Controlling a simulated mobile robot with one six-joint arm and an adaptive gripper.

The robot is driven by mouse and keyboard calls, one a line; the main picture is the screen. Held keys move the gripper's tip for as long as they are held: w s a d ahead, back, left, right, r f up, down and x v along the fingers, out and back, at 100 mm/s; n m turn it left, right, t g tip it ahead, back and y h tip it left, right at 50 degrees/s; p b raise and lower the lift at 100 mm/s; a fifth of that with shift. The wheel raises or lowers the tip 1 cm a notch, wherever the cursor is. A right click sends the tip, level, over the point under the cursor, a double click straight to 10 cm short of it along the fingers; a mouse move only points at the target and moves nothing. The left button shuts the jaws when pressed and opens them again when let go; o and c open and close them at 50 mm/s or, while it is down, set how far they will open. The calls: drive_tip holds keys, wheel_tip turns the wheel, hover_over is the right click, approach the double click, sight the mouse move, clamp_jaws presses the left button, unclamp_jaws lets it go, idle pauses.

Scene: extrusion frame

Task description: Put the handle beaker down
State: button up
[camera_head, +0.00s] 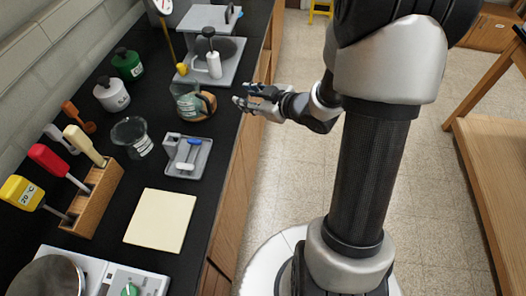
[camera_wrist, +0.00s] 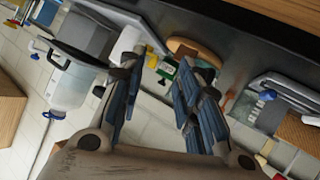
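The handle beaker (camera_head: 186,100) is a clear glass beaker with a brown handle band on its right side.
A second glass beaker (camera_head: 131,137) stands to the left. A grey tray (camera_head: 188,156) and a cream pad (camera_head: 160,220) lie in front. A grey stand (camera_head: 220,75) is behind. Green (camera_head: 127,65) and white (camera_head: 111,95) bottles stand at the back left.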

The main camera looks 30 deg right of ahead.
drive_tip(key=s+d+r+m+g+h, duration=0.2)
drive_tip(key=s+r+m+g+h, duration=0.15)
drive_tip(key=s+r+h, duration=0.5)
drive_tip(key=s+a+r+m+g+y, duration=0.1)
drive_tip(key=s+a+m+g+y, duration=0.1)
drive_tip(key=s+a, duration=0.3)
drive_tip(key=s+a+r+m+g+y, duration=0.2)
drive_tip(key=s+a, duration=0.4)
drive_tip(key=s, duration=0.8)
drive_tip(key=shift+s+r, duration=0.15)
drive_tip(key=shift+r, duration=0.05)
drive_tip(key=shift+d, duration=0.1)
idle(0.4)
